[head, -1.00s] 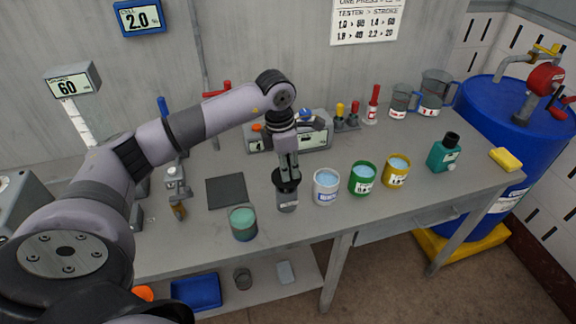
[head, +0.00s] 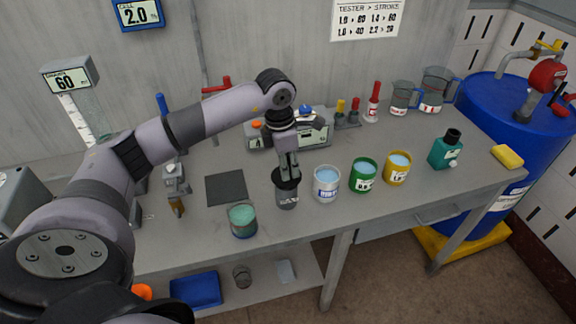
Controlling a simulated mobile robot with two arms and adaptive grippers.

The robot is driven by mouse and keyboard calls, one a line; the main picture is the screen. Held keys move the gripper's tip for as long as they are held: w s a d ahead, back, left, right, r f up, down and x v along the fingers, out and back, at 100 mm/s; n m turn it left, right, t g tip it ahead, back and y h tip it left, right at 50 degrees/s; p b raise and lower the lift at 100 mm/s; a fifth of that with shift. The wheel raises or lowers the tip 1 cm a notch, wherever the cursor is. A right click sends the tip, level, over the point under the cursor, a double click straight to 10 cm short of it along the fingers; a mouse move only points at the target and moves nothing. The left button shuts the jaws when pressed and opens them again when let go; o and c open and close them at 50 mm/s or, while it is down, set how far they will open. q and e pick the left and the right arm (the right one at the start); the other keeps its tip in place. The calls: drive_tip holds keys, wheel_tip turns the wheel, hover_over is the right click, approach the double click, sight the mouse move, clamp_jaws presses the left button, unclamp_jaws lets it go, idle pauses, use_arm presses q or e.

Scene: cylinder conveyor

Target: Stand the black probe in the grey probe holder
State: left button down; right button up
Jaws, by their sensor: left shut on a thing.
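My left gripper (head: 288,171) points straight down at the middle of the bench, its fingers shut on the black probe (head: 284,184), whose dark, wide top shows around the fingertips. Directly below it is a grey cylinder with a small label, which looks like the grey probe holder (head: 286,201). The probe is upright over the holder's mouth. The fingers and the dark top hide the mouth, so I cannot tell how deep the probe sits. My right gripper is not in view.
White (head: 326,188), green (head: 362,179) and yellow (head: 397,172) cups stand close to the right. A teal-filled glass (head: 242,224) stands front left, and a dark square mat (head: 226,190) lies left. A tester box (head: 312,135) is behind. The bench's front right is clear.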

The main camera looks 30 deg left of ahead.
use_arm(q)
drive_tip(key=shift+f+b, duration=0.75)
drive_tip(key=shift+f, duration=0.15)
drive_tip(key=shift+f+b, duration=0.1)
drive_tip(key=shift+b, duration=0.25)
idle(0.4)
drive_tip(key=c, duration=1.4)
unclamp_jaws()
